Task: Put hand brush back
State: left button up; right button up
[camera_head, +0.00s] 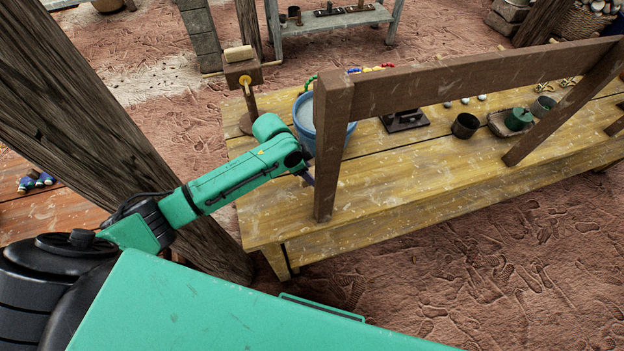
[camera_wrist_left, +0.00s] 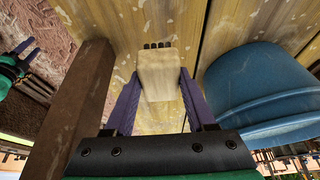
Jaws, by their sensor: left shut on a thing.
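My left gripper (camera_wrist_left: 158,98) is shut on the hand brush (camera_wrist_left: 160,78), a pale wooden block with short dark bristles at its far end. The brush is between the purple fingers, over the yellow wooden table (camera_wrist_left: 125,35). I cannot tell whether it touches the boards. In the head view my left gripper (camera_head: 307,178) is down beside the blue bucket (camera_head: 338,136), mostly hidden behind its own arm and a brown post. The brush does not show there. A green part with purple fingers, seemingly my right gripper (camera_wrist_left: 26,54), shows small at the wrist view's left edge.
The brown post (camera_head: 332,160) and its rail (camera_head: 470,78) stand close to the right of my left gripper. A wooden stand (camera_head: 243,72) is behind the arm. Dark cups (camera_head: 465,125) sit farther right. The table's front right is clear.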

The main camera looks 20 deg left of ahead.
pick_arm(q)
jog(key=f, duration=0.4)
jog(key=shift+w+d+f, duration=0.1)
jog(key=shift+d+f, duration=0.1)
jog(key=shift+d, duration=0.1)
jog(key=shift+a, duration=0.1)
jog(key=shift+f, duration=0.15)
pick_arm(e)
jog(key=shift+d+r, duration=0.15)
jog(key=shift+d, duration=0.45)
pick_arm(q)
jog(key=o, duration=1.3)
jog(key=shift+c, duration=0.2)
jog(key=shift+o, duration=0.3)
jog(key=v, duration=1.2)
pick_arm(e)
jog(key=shift+a+f, duration=0.15)
jog(key=shift+f, duration=0.1)
